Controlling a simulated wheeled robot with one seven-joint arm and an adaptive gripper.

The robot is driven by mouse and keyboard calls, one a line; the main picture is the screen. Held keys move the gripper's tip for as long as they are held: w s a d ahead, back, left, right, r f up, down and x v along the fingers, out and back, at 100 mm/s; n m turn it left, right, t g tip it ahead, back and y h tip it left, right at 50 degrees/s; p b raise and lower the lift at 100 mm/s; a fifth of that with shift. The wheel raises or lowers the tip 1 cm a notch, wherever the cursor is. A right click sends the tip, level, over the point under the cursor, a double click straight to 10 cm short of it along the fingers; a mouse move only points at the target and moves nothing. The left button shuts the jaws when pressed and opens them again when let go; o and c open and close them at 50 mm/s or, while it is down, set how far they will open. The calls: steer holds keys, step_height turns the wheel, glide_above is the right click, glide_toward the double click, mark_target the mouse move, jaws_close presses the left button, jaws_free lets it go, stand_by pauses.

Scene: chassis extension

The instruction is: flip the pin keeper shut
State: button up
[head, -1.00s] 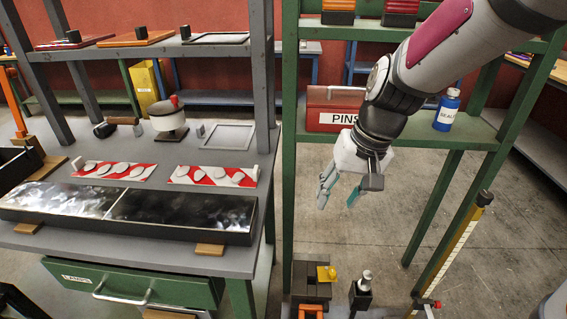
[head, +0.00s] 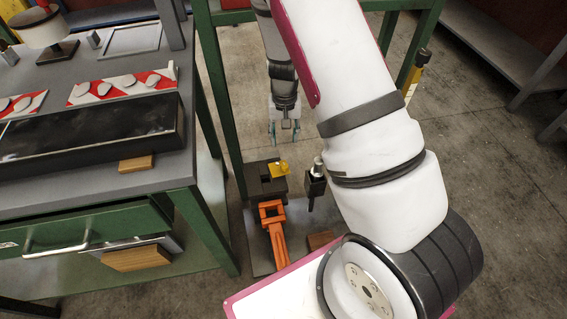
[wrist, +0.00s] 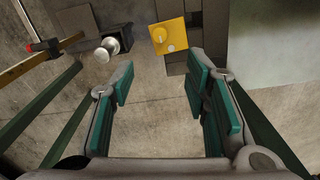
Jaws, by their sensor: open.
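A yellow plate with a small knob (head: 279,169), which looks like the pin keeper, sits at the right edge of a dark block (head: 265,187) on the low stand. In the wrist view the yellow plate (wrist: 170,36) lies ahead of the fingers, slightly right of centre. I cannot tell its hinge angle. My gripper (head: 284,132) hangs fingers down beyond the block in the head view. The wrist view shows its teal-padded fingers (wrist: 160,92) wide apart, with only floor between them.
A silver-topped pin in a dark holder (head: 316,183) stands right of the block; its top (wrist: 108,48) is near the left finger in the wrist view. An orange clamp (head: 272,226) is in front. A green workbench (head: 205,195) stands left.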

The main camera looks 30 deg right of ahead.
mark_target(284, 164)
step_height(284, 164, down, 14)
steer(key=b, duration=0.3)
steer(key=shift+r, duration=0.1)
jaws_close()
